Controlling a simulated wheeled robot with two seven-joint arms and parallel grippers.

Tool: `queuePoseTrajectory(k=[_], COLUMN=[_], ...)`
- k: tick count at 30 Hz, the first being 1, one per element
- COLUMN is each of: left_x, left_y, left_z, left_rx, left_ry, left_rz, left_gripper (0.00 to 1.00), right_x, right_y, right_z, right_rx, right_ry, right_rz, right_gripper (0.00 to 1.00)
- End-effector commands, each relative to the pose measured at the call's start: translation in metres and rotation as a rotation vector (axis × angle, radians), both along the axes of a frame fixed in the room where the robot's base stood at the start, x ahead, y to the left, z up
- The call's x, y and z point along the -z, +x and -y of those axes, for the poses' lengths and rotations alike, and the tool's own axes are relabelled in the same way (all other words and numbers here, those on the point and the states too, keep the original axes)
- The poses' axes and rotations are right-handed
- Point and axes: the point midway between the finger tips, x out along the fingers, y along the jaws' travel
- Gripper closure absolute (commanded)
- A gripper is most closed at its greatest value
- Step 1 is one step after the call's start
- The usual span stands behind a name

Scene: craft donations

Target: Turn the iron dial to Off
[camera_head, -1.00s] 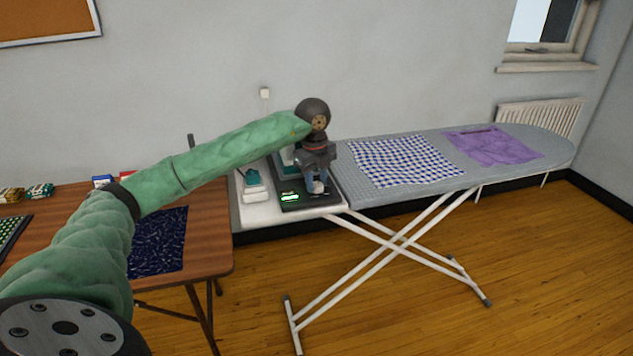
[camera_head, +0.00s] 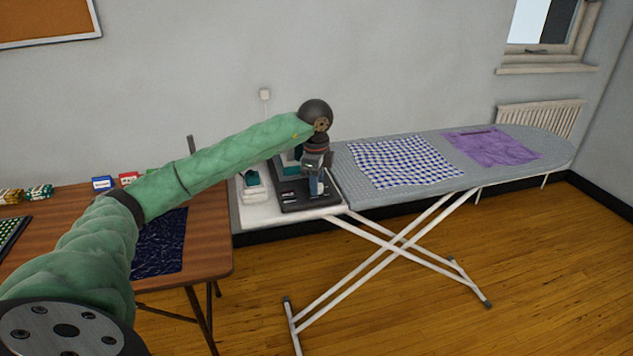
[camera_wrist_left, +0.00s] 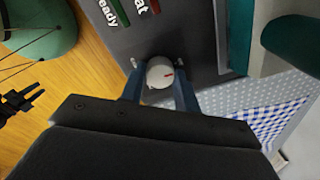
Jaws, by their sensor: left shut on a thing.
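The iron dial (camera_wrist_left: 160,72) is a round white knob with a red mark, on the dark control panel (camera_wrist_left: 188,35). My left gripper (camera_wrist_left: 157,78) is shut on the dial, one blue finger on each side of it. In the head view the left gripper (camera_head: 316,187) points down at the front right of the iron's dark base (camera_head: 293,206) and hides the dial. The panel shows a green "Ready" lamp (camera_wrist_left: 17,15) and a red lamp (camera_wrist_left: 153,6) whose label is partly cut off; both look unlit.
The ironing board (camera_head: 350,192) carries a blue checked cloth (camera_head: 403,161) and a purple cloth (camera_head: 492,147). A teal and white object (camera_head: 252,184) stands left of the dark base. A wooden table (camera_head: 212,240) with a dark blue cloth is at left.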

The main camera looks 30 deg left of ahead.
Motion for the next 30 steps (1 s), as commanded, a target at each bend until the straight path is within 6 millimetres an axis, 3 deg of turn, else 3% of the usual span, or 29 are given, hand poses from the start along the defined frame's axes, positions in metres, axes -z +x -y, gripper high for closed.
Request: queuePoseTrajectory(k=[13, 14, 16, 26, 30], left_x=[-0.002, -0.002, -0.002, -0.002, -0.014], left_y=[0.001, 0.001, 0.001, 0.0, 0.001], left_z=[-0.001, -0.001, -0.001, 0.0, 0.0], left_rx=[-0.011, -0.011, -0.01, -0.008, -0.008], left_ry=[0.001, 0.001, 0.001, 0.0, 0.0], left_rz=[0.005, 0.005, 0.004, 0.002, 0.005], left_gripper=[0.91, 0.63, 0.49, 0.47, 0.47], right_x=[0.003, 0.004, 0.003, 0.001, 0.004], right_y=[-0.009, -0.009, -0.009, -0.003, 0.002], right_z=[0.0, 0.0, 0.0, 0.0, -0.001], right_rx=[0.0, 0.0, 0.0, 0.0, 0.002], right_ry=[0.001, 0.001, 0.001, 0.0, 0.003], right_rz=[-0.014, -0.014, -0.014, -0.005, 0.009], right_gripper=[0.64, 0.64, 0.64, 0.64, 0.64])
